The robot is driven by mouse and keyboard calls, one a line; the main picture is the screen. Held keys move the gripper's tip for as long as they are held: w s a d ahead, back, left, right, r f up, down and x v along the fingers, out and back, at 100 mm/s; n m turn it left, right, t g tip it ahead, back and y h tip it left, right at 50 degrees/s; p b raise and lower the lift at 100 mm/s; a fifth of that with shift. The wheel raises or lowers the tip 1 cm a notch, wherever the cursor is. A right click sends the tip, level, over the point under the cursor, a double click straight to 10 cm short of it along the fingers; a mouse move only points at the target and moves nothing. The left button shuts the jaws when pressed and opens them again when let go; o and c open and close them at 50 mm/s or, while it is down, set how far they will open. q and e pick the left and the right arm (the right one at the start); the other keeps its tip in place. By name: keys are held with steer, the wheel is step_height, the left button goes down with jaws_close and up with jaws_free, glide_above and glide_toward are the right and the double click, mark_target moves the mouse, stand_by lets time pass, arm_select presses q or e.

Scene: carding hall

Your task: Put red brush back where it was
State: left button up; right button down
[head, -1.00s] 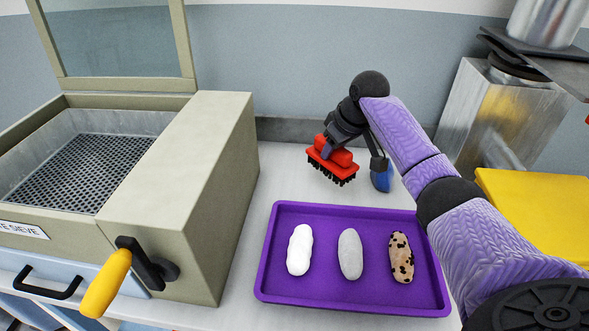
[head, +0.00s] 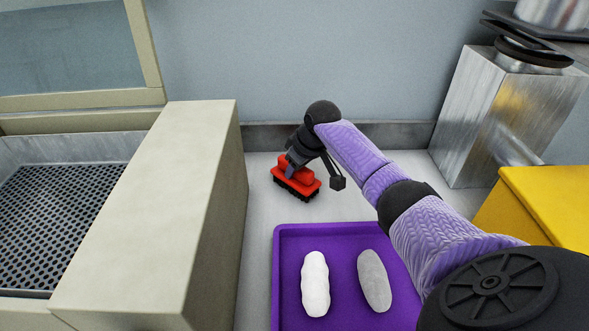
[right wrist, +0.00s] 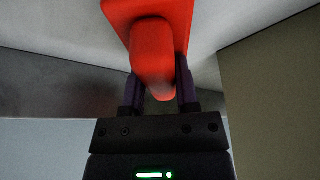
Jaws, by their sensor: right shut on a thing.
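The red brush (head: 297,184), with dark bristles facing down, is over the white worktop behind the purple tray (head: 345,235), near the beige machine's side. My right gripper (head: 291,168) is shut on its handle from above and behind. In the right wrist view, the brush (right wrist: 152,45) sits between the two fingers of the right gripper (right wrist: 160,88). I cannot tell whether the bristles touch the worktop. My left gripper is not in view.
The beige machine (head: 160,200) with a perforated bed stands at the left. The tray holds a white roll (head: 315,284) and a grey roll (head: 374,281). A yellow box (head: 545,208) and a metal housing (head: 500,115) are at the right. Bare worktop lies behind the tray.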

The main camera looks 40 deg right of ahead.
steer(key=shift+f, duration=0.15)
steer(key=shift+f, duration=0.1)
steer(key=shift+c, duration=1.8)
jaws_free()
steer(key=p+v, duration=0.5)
steer(key=v, duration=0.7)
steer(key=shift+w, duration=0.15)
